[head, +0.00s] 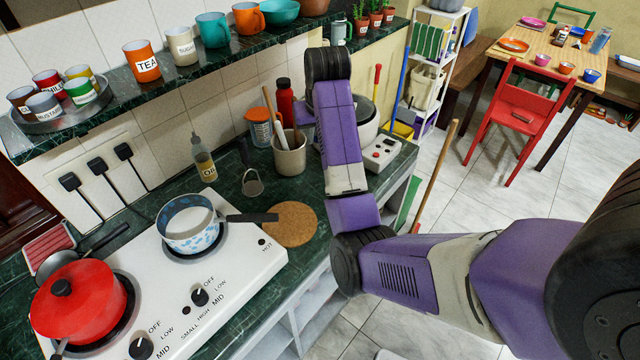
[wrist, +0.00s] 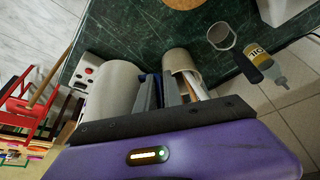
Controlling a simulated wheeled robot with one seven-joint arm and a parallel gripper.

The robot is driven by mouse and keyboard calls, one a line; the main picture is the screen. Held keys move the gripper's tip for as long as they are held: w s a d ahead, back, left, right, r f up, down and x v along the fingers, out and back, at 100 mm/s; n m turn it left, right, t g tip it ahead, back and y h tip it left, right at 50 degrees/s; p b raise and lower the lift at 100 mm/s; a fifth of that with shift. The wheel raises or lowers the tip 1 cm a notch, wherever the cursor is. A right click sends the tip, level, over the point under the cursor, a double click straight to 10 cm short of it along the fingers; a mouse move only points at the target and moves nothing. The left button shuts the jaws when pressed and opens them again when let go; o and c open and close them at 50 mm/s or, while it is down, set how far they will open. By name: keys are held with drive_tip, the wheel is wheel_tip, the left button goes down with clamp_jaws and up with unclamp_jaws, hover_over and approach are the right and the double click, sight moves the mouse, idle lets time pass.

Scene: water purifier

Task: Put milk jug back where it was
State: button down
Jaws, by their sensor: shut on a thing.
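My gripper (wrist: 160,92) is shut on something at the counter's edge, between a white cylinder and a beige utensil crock. What it grips is mostly hidden; a little dark blue shows between the fingers in the wrist view. My arm hides the gripper in the head view. I cannot make out a milk jug for certain. A small metal cup with a dark handle (head: 252,184) stands apart on the counter, left of the crock; it also shows in the wrist view (wrist: 221,36).
The crock (head: 290,157) holds utensils close by my gripper. A white appliance with a control panel (head: 384,152) stands to its right. A shelf (head: 165,82) overhangs the counter.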

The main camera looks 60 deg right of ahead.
wheel_tip(320, 180, down, 18)
drive_tip(key=shift+f+p, duration=0.15)
drive_tip(key=shift+p, duration=0.9)
drive_tip(key=c, duration=1.9)
unclamp_jaws()
drive_tip(key=shift+f, duration=0.2)
drive_tip(key=o, duration=0.4)
